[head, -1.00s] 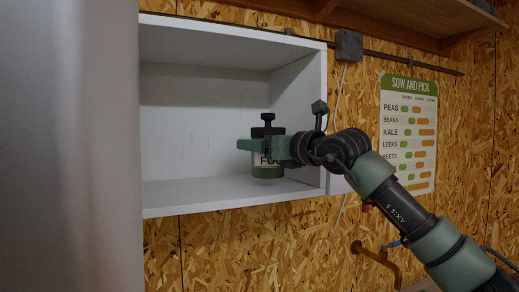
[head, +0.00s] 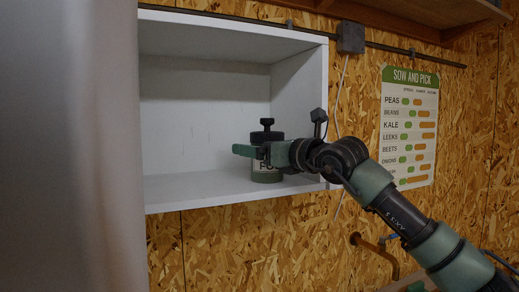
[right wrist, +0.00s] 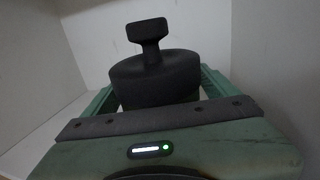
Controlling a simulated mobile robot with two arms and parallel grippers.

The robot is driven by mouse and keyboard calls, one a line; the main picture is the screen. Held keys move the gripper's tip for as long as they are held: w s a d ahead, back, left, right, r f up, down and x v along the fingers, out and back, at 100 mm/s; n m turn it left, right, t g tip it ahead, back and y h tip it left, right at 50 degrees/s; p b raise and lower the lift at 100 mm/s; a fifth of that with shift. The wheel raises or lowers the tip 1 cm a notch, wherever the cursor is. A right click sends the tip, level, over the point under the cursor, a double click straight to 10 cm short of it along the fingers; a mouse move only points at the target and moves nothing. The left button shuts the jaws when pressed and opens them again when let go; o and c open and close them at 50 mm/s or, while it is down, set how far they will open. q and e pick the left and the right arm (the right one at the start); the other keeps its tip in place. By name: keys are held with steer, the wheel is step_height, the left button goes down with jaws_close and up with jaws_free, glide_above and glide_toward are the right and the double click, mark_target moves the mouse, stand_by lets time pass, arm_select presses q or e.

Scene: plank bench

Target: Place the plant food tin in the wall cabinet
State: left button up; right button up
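The plant food tin (head: 266,176) is a grey-green tin with a pale lettered label and a black knobbed lid. It is upright inside the white wall cabinet (head: 205,125), near its right wall and low over its floor. I cannot tell whether its base touches the floor. My right gripper (head: 250,151) reaches in from the right and is shut on the tin, with a finger across its front. In the right wrist view the tin's dark lid (right wrist: 155,78) stands between both green fingers, and its body is mostly hidden. My left gripper is not in view.
The cabinet is otherwise empty, with free floor to the left of the tin. Its right wall (head: 300,105) is close to the tin and my wrist. A planting chart (head: 409,125), a grey box (head: 350,38) and a pipe (head: 378,250) are on the wall to the right.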

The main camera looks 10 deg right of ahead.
steer(key=shift+r, duration=0.15)
steer(key=shift+s+d, duration=0.1)
steer(key=shift+d, duration=0.05)
steer(key=b+v, duration=0.6)
steer(key=v, duration=0.5)
steer(key=shift+s+b, duration=0.3)
steer(key=shift+s, duration=0.05)
steer(key=shift+d, duration=0.15)
